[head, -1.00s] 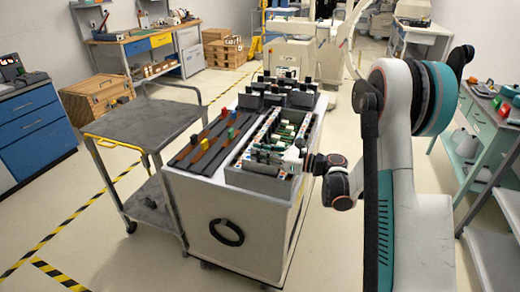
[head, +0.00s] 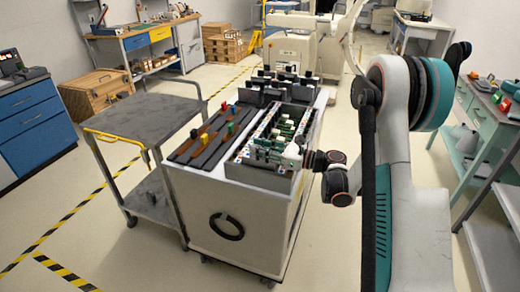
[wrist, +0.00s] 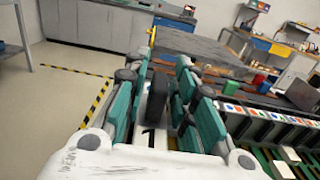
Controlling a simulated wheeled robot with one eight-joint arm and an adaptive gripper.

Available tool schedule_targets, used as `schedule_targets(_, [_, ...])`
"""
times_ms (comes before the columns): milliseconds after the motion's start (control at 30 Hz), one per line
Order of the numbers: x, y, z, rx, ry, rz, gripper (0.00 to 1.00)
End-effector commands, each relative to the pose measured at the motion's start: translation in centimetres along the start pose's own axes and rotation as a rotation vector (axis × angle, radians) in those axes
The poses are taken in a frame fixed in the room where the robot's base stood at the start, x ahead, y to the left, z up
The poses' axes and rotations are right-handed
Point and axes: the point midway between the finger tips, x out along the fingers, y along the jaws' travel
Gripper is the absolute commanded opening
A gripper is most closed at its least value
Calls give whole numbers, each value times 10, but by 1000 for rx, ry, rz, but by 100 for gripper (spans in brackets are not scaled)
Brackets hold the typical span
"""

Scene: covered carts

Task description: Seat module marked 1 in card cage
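The card cage (head: 235,171) is an open grey box on top of the white cart, with green boards and coloured labels inside. It also shows at the right of the wrist view (wrist: 262,112). My gripper (head: 268,150) reaches in from the right, over the near part of the cage. In the wrist view its teal-padded fingers (wrist: 160,88) stand apart, with a dark upright piece (wrist: 157,97) between them. I cannot tell whether they grip it. Dark modules with black knobs (head: 275,92) stand at the cart's far end.
A dark rack with small coloured blocks (head: 205,137) lies left of the cage on the cart (head: 225,205). A grey trolley (head: 140,122) stands close on the left. A teal bench (head: 478,125) is at the right. Open floor lies in front.

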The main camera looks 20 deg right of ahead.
Motion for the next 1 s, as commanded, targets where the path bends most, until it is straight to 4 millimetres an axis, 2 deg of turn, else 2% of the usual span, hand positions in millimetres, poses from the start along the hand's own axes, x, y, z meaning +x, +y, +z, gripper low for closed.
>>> schedule_targets(333, [-1, 0, -1, 0, 1, 0, 36])
schedule_targets(467, [-9, 0, 0, 0, 1, -2, 36])
schedule_targets(567, [-25, -1, 0, 0, 1, -4, 36])
schedule_targets(800, [-74, -1, 0, 0, 1, -4, 36])
schedule_targets(1000, [-106, -1, 0, 0, 1, -2, 36])
